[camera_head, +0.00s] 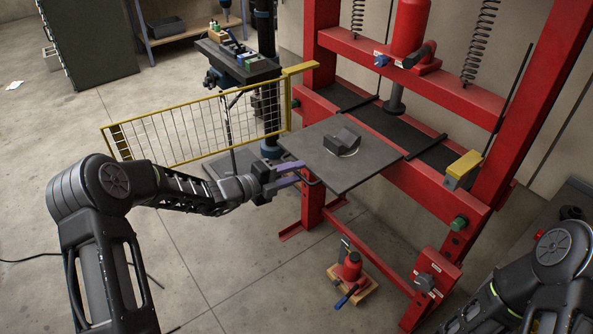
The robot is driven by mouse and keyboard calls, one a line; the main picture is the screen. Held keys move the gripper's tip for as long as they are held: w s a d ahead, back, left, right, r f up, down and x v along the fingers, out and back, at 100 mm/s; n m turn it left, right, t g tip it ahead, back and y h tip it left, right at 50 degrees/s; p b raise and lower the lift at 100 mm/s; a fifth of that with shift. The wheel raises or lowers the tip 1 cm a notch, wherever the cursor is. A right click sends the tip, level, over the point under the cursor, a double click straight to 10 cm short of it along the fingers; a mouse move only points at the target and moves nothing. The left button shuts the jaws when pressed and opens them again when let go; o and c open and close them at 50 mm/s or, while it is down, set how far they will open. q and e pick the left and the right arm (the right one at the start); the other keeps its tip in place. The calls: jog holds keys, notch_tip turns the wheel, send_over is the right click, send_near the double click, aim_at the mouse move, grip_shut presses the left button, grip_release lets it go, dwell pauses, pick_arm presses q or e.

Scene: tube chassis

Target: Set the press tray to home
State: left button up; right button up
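The press tray (313,143) is a flat dark grey plate that juts out from the front of the red press (425,180). A dark block (342,140) sits on it, with a pale ring mark beside it. A thin dark handle (317,181) shows at the tray's near left edge. My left gripper (301,172) reaches in from the left at this handle, its purple fingers apart. Whether the fingers touch the handle is too small to tell. My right arm shows at the lower right, but its gripper is not in view.
A yellow mesh guard (205,128) stands swung out left of the tray, just behind my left arm. A red bottle jack (350,268) on a wooden board stands on the floor below. The press ram (396,98) hangs behind the tray. Open floor lies at the lower left.

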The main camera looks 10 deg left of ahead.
pick_arm(q)
jog(key=shift+w+d+f, duration=0.1)
jog(key=shift+w+d, duration=0.2)
jog(key=shift+w, duration=0.1)
jog(key=shift+c, duration=0.3)
jog(key=c, duration=0.6)
jog(key=shift+s+f, duration=0.1)
jog(key=shift+f, duration=0.05)
grip_shut()
